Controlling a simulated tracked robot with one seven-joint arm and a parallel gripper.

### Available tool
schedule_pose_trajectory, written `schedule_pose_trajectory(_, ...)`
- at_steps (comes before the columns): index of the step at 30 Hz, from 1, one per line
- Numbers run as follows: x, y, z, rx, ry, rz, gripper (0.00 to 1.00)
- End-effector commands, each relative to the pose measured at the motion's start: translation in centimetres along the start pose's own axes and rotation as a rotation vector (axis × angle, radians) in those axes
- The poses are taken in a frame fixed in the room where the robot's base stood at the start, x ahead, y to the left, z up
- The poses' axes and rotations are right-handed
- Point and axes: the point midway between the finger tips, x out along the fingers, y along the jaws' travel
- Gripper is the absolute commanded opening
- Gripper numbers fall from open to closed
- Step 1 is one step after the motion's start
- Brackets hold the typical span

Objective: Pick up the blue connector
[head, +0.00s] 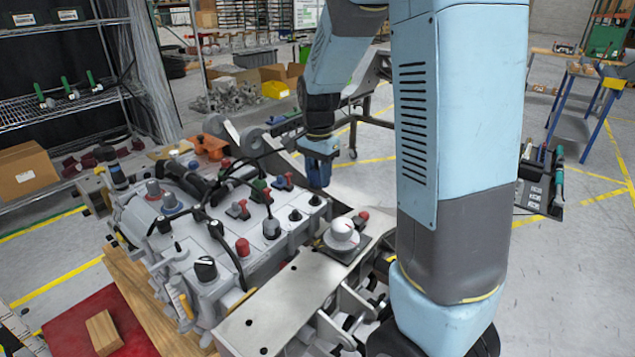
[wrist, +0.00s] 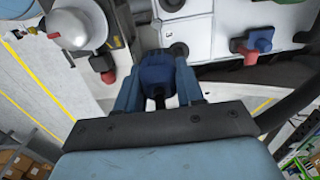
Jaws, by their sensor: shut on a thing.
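The blue connector (wrist: 157,75) sits between the two blue fingers of my gripper (wrist: 158,92) in the wrist view. The fingers are closed on its sides. Its dark end points toward the palm. In the head view my gripper (head: 320,170) points down at the far right corner of the grey chassis housing (head: 255,255). The connector cannot be told apart from the blue fingers there. Whether it touches the housing below is not clear. Another blue part (wrist: 261,40) with a red one beside it stands on the housing, right of my gripper in the wrist view.
A round silver knob (head: 341,235) stands on the metal plate in front of my gripper. Black cables (head: 215,225) and several coloured connectors crowd the housing to the left. A red mat with a wooden block (head: 104,332) lies front left.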

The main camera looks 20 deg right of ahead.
Motion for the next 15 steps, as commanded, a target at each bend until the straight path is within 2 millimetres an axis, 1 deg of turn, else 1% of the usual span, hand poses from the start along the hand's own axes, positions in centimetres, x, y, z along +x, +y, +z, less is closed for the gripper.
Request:
schedule_pose_trajectory(1,-0.9,0.5,0.5,0.0,0.001,-0.005,0.0)
schedule_pose_trajectory(2,-1.4,0.8,0.8,0.0,0.001,-0.005,0.0)
schedule_pose_trajectory(9,-3.1,4.0,3.6,0.0,0.001,-0.002,0.0)
schedule_pose_trajectory(15,-4.2,6.0,5.3,0.0,0.001,-0.002,0.0)
